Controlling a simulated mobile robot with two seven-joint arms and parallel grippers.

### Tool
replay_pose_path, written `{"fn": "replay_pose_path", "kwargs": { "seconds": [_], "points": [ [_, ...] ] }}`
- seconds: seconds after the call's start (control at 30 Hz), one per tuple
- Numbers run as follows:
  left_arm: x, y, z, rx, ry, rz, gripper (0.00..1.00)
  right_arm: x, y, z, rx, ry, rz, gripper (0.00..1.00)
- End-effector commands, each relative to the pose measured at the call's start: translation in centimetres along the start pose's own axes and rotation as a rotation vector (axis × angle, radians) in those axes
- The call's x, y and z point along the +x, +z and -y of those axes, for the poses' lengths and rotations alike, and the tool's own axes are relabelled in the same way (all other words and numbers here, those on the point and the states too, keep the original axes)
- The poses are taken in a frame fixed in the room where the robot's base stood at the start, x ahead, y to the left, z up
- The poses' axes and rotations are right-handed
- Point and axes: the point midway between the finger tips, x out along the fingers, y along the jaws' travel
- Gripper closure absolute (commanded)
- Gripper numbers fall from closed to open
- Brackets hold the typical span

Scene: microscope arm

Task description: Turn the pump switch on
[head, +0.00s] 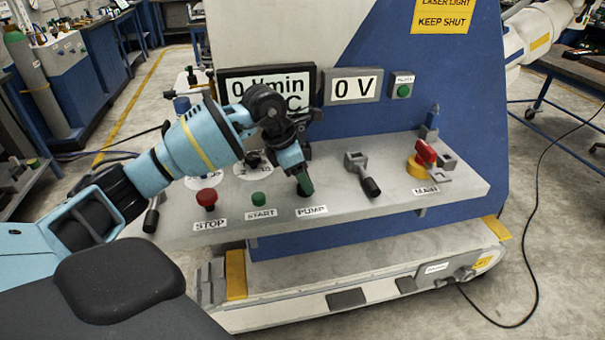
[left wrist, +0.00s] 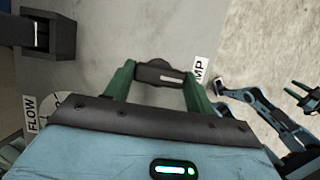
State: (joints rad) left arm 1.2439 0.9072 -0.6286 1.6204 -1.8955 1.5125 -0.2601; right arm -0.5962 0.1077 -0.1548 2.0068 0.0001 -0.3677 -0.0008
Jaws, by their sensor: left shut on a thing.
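The pump switch (head: 305,188) is a small dark lever on the grey panel, above the PUMP label (head: 312,211). My left gripper (head: 303,180) comes down over it from the upper left and hides most of it. In the left wrist view its two green fingers (left wrist: 158,84) are shut on the dark switch handle (left wrist: 158,74), one finger at each end. A blue arm with small green finger pads (left wrist: 302,98) stands at the right edge of the left wrist view and looks like my right arm; its jaw state is too small to tell.
A red STOP button (head: 206,197) and a green START button (head: 259,199) are left of the switch. A dark-handled lever (head: 365,177) and a red MAIN switch (head: 425,152) are to its right. The display (head: 353,86) reads 0 V. The panel's front edge is clear.

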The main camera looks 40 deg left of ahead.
Motion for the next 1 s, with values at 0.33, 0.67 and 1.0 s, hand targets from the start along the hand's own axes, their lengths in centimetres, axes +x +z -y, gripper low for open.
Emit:
{"fn": "replay_pose_path", "kwargs": {
  "seconds": [0.33,0.67,1.0],
  "points": [
    [0.1,0.0,-0.1,0.105,-0.045,-0.003,0.68,0.2,0.4,0.0,0.001,-0.001,0.006,0.58],
    [0.1,0.1,-0.3,0.368,-0.155,-0.001,0.68,0.7,1.2,0.0,0.002,-0.002,0.018,0.58],
    [0.2,0.1,-0.5,0.666,-0.28,-0.001,0.68,1.3,2.5,0.1,0.005,-0.004,0.035,0.58]
  ]
}}
